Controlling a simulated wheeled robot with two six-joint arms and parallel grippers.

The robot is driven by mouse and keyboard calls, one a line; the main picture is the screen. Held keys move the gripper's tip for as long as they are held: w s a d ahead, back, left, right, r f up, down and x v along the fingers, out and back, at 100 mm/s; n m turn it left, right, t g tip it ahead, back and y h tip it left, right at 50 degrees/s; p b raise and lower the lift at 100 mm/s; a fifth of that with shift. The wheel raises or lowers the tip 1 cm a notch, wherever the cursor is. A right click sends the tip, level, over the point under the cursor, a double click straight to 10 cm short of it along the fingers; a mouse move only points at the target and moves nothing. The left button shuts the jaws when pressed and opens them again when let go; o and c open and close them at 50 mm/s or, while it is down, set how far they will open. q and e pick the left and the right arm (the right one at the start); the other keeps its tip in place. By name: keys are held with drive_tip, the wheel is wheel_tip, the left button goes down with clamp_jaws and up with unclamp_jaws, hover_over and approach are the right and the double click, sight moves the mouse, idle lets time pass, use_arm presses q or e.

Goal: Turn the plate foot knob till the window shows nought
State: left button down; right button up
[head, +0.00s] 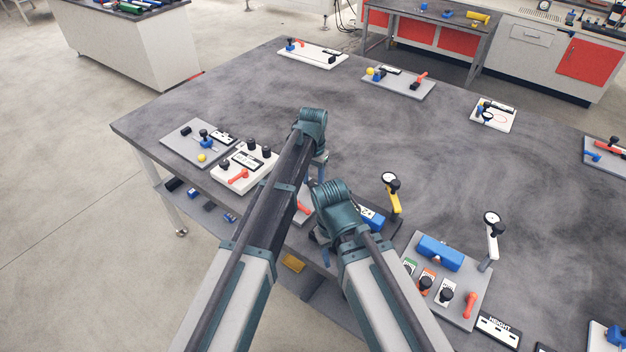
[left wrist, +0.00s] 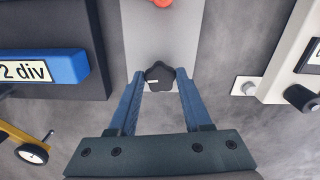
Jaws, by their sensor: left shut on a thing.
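A black lobed knob (left wrist: 160,77) with a small white mark stands at the near end of a narrow grey plate (left wrist: 160,38) in the left wrist view. My left gripper (left wrist: 160,76) has its two blue fingers on either side of this knob and is shut on it. In the head view my left gripper (head: 321,176) points down and is mostly hidden by my arms, which also cover the knob. A red handle (left wrist: 161,2) is cut off at the top of the left wrist view. I see no window reading on this plate. My right gripper (head: 318,236) is mostly hidden behind its wrist.
A blue block (left wrist: 40,67) labelled "2 div" lies left of the plate in the wrist view, with a yellow-armed dial (left wrist: 32,153) nearby. A white panel (left wrist: 290,60) with black knobs is at right. The table's far middle (head: 400,130) is clear.

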use_arm(q)
drive_tip(key=n, duration=0.7)
drive_tip(key=shift+d, duration=0.1)
drive_tip(key=n, duration=0.3)
drive_tip(key=shift+n, duration=0.3)
drive_tip(key=shift+d+n, duration=0.1)
drive_tip(key=shift+n, duration=1.7)
drive_tip(key=shift+c, duration=1.7)
unclamp_jaws()
drive_tip(key=shift+r, duration=0.1)
use_arm(e)
drive_tip(key=shift+r, duration=0.15)
